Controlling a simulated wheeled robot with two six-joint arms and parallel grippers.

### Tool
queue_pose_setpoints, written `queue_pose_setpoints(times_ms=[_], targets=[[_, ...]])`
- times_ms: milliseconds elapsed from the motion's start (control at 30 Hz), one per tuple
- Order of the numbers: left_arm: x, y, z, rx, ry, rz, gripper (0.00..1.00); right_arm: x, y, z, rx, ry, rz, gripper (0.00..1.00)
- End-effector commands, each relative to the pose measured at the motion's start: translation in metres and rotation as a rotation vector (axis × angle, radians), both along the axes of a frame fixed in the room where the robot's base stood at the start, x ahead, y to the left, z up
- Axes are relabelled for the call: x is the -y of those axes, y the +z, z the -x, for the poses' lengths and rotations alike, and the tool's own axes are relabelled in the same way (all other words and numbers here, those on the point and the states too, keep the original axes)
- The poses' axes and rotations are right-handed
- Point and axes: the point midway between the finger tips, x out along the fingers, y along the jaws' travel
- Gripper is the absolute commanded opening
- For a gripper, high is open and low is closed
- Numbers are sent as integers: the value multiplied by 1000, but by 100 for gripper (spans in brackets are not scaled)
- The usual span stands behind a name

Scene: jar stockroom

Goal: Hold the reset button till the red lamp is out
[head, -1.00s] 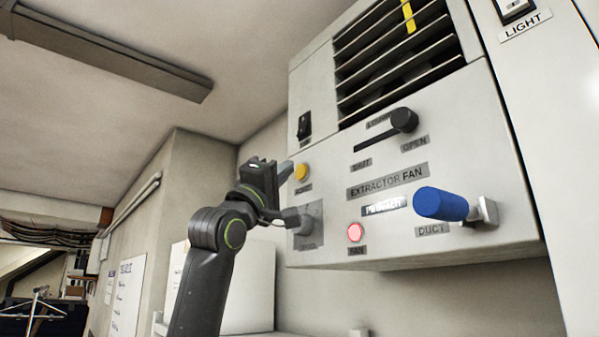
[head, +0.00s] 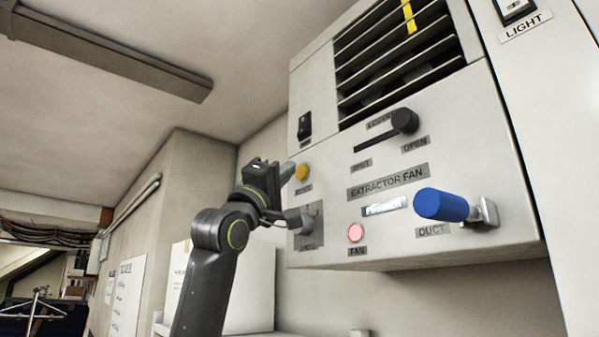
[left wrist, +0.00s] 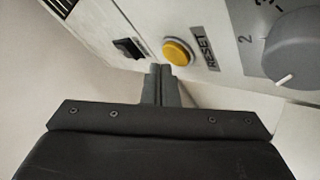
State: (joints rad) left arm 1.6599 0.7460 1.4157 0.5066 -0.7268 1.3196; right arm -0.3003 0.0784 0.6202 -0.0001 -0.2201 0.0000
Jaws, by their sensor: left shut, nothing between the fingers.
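The yellow reset button (head: 302,171) is on the left part of the extractor fan panel; the left wrist view shows it too (left wrist: 178,51), beside its RESET label. The round red lamp (head: 355,232) above the FAN label is lit, pinkish red. My left gripper (head: 287,172) is shut and empty, its fingertips just left of the button. In the left wrist view the closed fingertips (left wrist: 160,68) point at the panel a little below and left of the button. Whether they touch it I cannot tell. My right gripper is not in view.
A grey dial (left wrist: 303,47) is near the button. A black rocker switch (head: 305,125) sits above it. To the right are a black slider knob (head: 404,121) and a blue DUCT handle (head: 441,204). A slatted grille (head: 405,55) is at the top.

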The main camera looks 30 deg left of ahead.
Motion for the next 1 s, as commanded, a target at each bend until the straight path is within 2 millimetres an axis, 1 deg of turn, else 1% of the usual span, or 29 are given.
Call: queue_pose_setpoints(times_ms=[100, 567, 1000], targets=[[2, 0, -4, 0, -1, -1, 0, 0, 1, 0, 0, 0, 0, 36], [2, 0, -5, 0, 0, 0, 0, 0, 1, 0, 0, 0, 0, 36], [4, 0, -10, 0, -1, 1, 0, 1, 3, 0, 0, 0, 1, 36]])
